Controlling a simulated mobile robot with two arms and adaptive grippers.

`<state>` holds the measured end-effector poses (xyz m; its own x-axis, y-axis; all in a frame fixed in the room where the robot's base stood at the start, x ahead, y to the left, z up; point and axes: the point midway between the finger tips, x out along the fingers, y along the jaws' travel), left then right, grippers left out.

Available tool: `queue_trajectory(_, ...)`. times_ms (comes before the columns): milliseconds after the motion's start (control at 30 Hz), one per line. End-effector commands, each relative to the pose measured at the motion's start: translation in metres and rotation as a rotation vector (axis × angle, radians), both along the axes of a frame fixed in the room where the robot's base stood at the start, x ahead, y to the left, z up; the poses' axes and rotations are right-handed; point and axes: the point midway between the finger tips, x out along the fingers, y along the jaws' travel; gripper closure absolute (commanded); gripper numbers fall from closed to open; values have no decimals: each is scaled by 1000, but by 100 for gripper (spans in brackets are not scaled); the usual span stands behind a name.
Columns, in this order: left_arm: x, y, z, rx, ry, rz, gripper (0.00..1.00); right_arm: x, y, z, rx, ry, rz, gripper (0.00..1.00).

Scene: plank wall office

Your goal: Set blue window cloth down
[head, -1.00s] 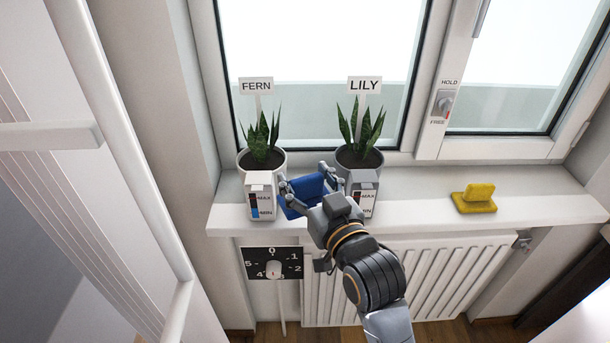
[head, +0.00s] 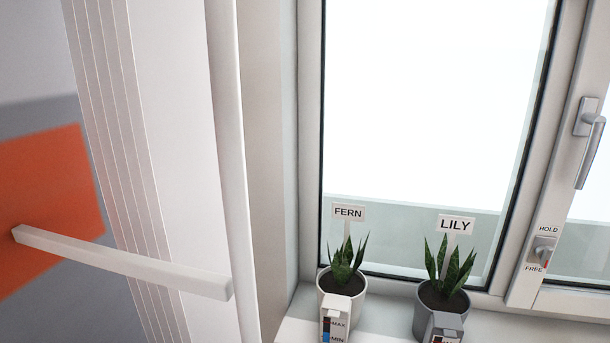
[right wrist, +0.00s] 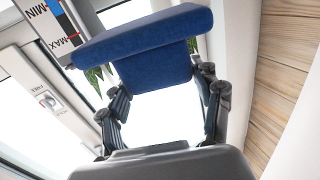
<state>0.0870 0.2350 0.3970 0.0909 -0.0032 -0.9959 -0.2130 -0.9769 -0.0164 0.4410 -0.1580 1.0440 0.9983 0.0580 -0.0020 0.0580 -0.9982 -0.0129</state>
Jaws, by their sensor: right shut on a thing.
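The blue window cloth (right wrist: 155,68) shows large in the right wrist view, as a thick blue piece with a bent-over upper part. My right gripper (right wrist: 163,92) is shut on it, with one finger at each side of the cloth. The head view shows neither the cloth nor my right gripper. Whether the cloth touches the sill is not clear from the wrist view. My left gripper is in no view.
The FERN pot (head: 343,285) and LILY pot (head: 441,303) stand on the windowsill (head: 385,313), with level gauges in front. A MIN/MAX gauge (right wrist: 62,25) is close to the cloth in the wrist view. A HOLD/FREE switch (head: 543,251) is on the window frame.

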Motion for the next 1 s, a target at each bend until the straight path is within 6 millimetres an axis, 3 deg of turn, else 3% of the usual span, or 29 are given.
queue_trajectory(100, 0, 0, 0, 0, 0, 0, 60, -19, -12, -26, -2, 10, -24, 72)
queue_trajectory(333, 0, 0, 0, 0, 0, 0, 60, -50, -27, -53, -9, 4, -51, 72)
queue_trajectory(533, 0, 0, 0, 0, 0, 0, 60, -61, -32, -59, -14, -2, -58, 72)
queue_trajectory(1000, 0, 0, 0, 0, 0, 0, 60, -61, -32, -59, -13, -3, -58, 72)
